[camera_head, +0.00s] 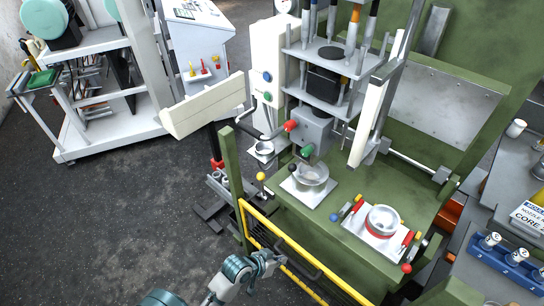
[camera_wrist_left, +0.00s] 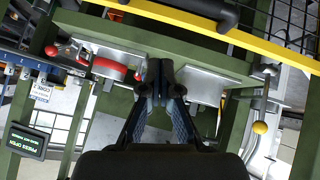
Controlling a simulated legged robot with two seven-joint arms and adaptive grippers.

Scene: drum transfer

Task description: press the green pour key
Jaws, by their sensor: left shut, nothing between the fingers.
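A round green button (camera_head: 268,97) sits below a blue button (camera_head: 267,77) on the white column. A green knob (camera_head: 307,151) also shows on the machine, below a red knob (camera_head: 290,125). I cannot tell which of the two green parts is the pour key. My left gripper (camera_head: 272,259) is low in the head view, beside the yellow rail and well apart from both green parts. In the left wrist view its fingers (camera_wrist_left: 161,80) are together with nothing between them. My right gripper is not in view.
A yellow guard rail (camera_head: 290,250) runs along the green machine bench, and also crosses the wrist view (camera_wrist_left: 215,30). A yellow-knobbed lever (camera_head: 261,177) stands near its corner. A white tilted panel (camera_head: 203,105) is left of the column. Dark floor at left is open.

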